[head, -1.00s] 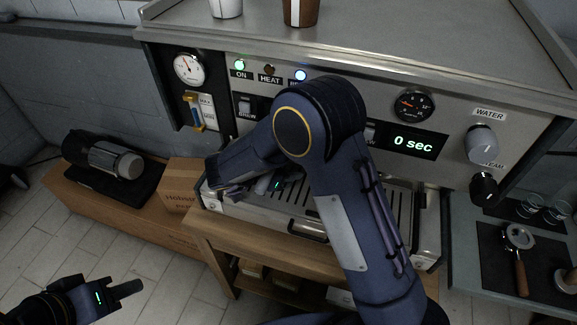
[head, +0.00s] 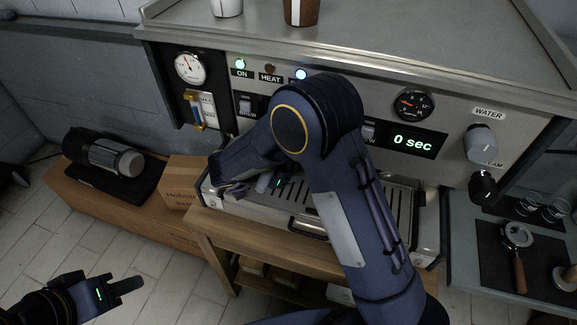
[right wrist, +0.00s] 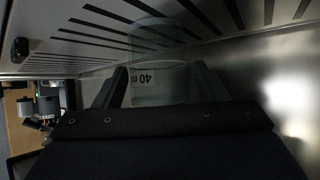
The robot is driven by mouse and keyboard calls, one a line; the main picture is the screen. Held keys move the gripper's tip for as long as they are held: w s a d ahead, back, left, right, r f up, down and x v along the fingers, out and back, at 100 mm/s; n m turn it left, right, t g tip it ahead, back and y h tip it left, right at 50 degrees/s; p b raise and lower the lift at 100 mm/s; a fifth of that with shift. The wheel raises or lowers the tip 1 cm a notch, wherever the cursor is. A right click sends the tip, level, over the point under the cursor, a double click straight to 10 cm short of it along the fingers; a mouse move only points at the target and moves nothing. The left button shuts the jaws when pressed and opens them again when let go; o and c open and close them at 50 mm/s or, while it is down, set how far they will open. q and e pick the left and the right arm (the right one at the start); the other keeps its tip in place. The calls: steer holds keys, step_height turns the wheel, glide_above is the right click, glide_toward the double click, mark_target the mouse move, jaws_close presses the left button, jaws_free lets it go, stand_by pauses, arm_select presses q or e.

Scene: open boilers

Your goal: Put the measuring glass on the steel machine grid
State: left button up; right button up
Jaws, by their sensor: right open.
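The measuring glass (right wrist: 158,88), clear with a "40 m" marking, is between the two dark fingers of my right gripper (right wrist: 160,82) in the right wrist view. The fingers are open, one on each side of it. The glass is at the slotted steel machine grid (right wrist: 105,28); whether it rests fully on it I cannot tell. In the head view the grid (head: 398,208) is partly covered by my right arm, which also hides the glass and fingertips. My left gripper (head: 130,286) is low at the left, away from the machine; its finger gap does not show.
Cups (head: 300,10) stand on the machine's top. A cardboard box (head: 184,180) and a grinder-like device (head: 105,158) are at the left. A portafilter (head: 518,245) and small glasses (head: 555,209) are at the right. The machine's front panel (head: 345,95) rises behind the grid.

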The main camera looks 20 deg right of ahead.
steer(key=s+a, duration=0.1)
steer(key=a, duration=0.3)
steer(key=s+a+b, duration=0.1)
steer(key=s+a, duration=0.1)
steer(key=a, duration=0.2)
steer(key=s+a+b, duration=0.1)
steer(key=s+a, duration=0.1)
steer(key=a, duration=0.2)
steer(key=shift+r, duration=0.35)
